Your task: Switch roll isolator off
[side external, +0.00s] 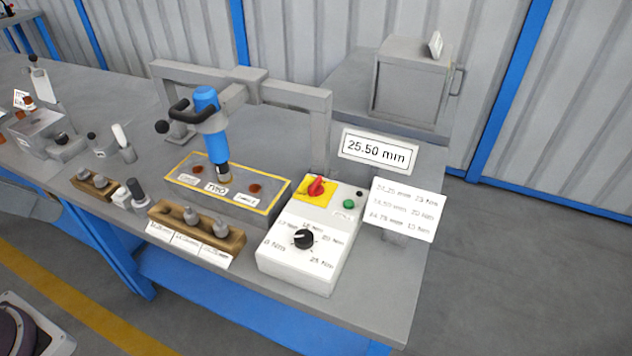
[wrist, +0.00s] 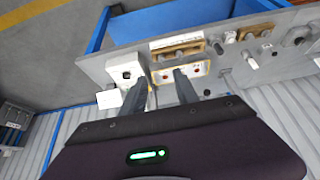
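The red isolator handle (side external: 316,188) sits on a yellow plate at the back left of a white control box (side external: 290,270) near the bench's right end. The same box shows in the wrist view (wrist: 118,84), partly behind my left finger, and I cannot make out the red handle there. A black dial (side external: 303,238) with torque labels is on the box front, and a green button (side external: 349,203) is right of the handle. My gripper (wrist: 161,76) is open and empty, high above the bench and apart from the box. It is not in the side view.
A blue tool (side external: 207,115) hangs from a grey frame (side external: 290,92) over a yellow-edged fixture left of the box. A wooden holder (side external: 196,230) with several grey parts is in front.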

